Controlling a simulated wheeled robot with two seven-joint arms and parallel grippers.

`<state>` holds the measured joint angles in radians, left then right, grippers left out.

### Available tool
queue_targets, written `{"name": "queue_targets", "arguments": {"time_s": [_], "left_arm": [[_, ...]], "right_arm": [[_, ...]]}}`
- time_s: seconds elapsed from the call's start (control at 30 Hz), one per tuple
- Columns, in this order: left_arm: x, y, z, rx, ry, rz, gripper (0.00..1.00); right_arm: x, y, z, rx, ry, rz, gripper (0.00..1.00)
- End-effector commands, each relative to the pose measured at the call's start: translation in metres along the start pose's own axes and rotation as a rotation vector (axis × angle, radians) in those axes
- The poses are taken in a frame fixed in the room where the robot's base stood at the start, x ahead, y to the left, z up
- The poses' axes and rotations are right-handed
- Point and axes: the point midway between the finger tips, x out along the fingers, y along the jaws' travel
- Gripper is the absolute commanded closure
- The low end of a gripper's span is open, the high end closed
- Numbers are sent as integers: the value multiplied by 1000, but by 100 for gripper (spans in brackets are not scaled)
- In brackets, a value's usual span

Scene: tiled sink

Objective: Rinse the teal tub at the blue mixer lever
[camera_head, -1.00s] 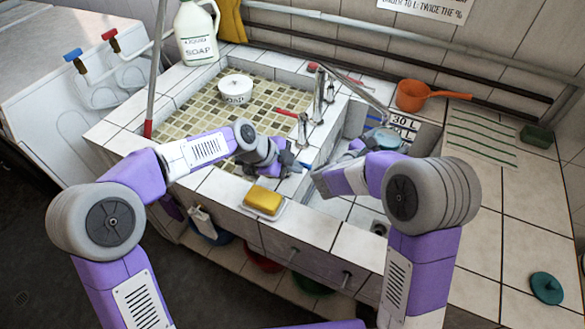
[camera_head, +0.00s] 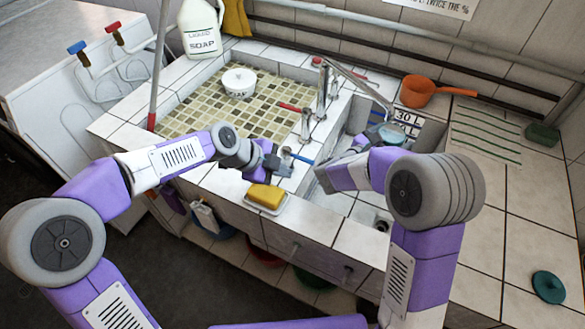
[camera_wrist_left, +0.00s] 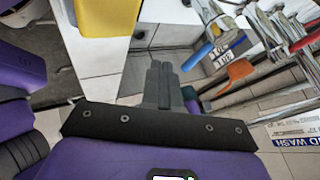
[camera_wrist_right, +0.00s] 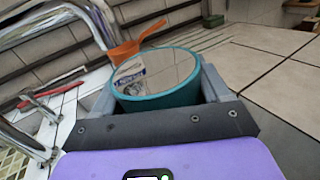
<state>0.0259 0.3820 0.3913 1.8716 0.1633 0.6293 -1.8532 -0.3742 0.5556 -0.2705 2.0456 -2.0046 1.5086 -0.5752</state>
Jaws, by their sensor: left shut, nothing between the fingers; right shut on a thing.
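The teal tub (camera_wrist_right: 158,99) is between the fingers of my right gripper (camera_wrist_right: 160,84) in the right wrist view. The tub (camera_head: 392,133) also shows in the head view, in the right basin below the long spout (camera_head: 362,85), partly hidden by my right arm. My right gripper is shut on it. The blue mixer lever (camera_head: 298,157) sticks out on the near side of the taps; it also shows in the left wrist view (camera_wrist_left: 196,57). My left gripper (camera_wrist_left: 160,70) is shut and empty, just left of the lever, apparently not touching it. I cannot make out water.
A red lever (camera_head: 292,107) sits on the neighbouring tap. A yellow sponge (camera_head: 266,195) lies in a white dish on the front ledge. An orange dipper (camera_head: 420,90) stands behind the right basin. The right counter is mostly clear.

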Motion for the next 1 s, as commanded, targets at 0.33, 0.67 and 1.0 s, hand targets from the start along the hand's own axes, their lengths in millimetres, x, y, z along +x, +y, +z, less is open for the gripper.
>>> {"name": "queue_targets", "arguments": {"time_s": [0.33,0.67,1.0], "left_arm": [[-52,1,0,-1,-1,-1,100],[-66,2,-2,0,1,3,100],[-65,2,-1,-1,1,3,100]], "right_arm": [[0,0,1,2,-2,0,60],[0,0,1,2,-2,0,60],[0,-2,1,2,-2,0,60]]}}
